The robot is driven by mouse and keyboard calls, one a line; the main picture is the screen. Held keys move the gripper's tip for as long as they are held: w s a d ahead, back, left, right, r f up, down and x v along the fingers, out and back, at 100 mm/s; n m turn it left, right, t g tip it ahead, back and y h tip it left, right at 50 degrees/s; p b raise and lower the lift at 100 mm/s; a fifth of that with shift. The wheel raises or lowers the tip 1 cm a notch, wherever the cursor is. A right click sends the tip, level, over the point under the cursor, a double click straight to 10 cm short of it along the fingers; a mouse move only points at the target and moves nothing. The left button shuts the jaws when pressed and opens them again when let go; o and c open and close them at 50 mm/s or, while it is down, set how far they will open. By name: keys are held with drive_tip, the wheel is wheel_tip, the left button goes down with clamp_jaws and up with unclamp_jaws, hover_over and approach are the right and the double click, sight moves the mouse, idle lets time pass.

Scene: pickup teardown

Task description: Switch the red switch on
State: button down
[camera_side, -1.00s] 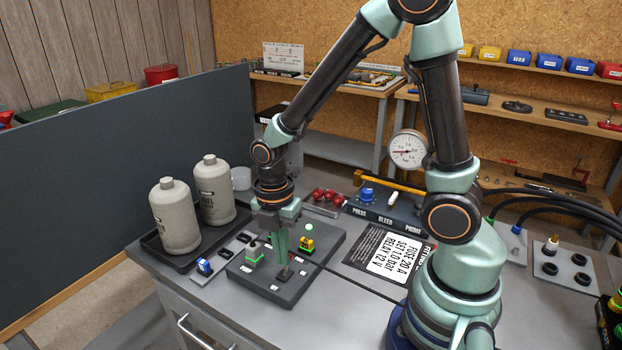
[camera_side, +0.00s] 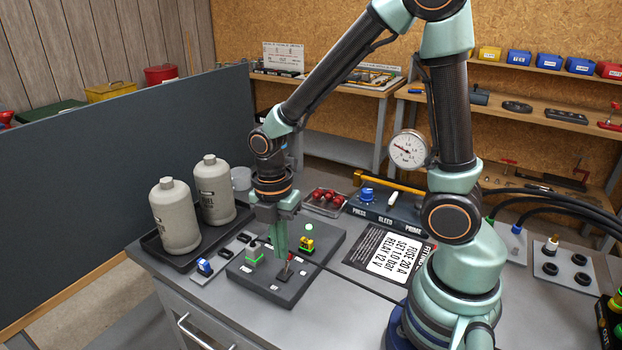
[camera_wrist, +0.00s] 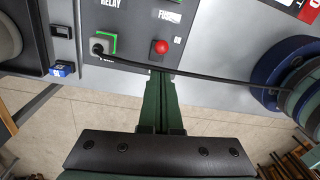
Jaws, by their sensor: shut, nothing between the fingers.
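The red switch shows in the wrist view as a round red knob (camera_wrist: 160,46) on the grey panel (camera_wrist: 130,62). In the side view only a small red tip (camera_side: 291,257) shows beside my fingers, above a dark base at the front of the panel (camera_side: 268,288). My gripper (camera_side: 281,262) is shut and empty, pointing down over the panel just left of the red tip. In the wrist view its green fingertips (camera_wrist: 159,74) lie just below the knob. I cannot tell whether they touch it.
A black cable (camera_wrist: 215,80) runs from a green-edged relay block (camera_wrist: 103,46) across the panel, close to my fingertips. A green-lit block (camera_side: 255,257) and a yellow fuse (camera_side: 306,244) stand on the panel. Two grey bottles (camera_side: 176,217) stand at the left.

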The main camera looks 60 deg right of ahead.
drive_tip(key=d+r, duration=0.4)
drive_tip(key=r, duration=0.4)
drive_tip(key=shift+r, duration=0.3)
idle(0.3)
wheel_tip(320, 180, up, 7)
drive_tip(key=s+a+m+t, duration=0.1)
drive_tip(key=m+t, duration=0.5)
drive_tip(key=m, duration=1.3)
drive_tip(key=shift+s+a+r+m, duration=0.2)
drive_tip(key=shift+s+m, duration=0.1)
drive_tip(key=shift+s, duration=0.35)
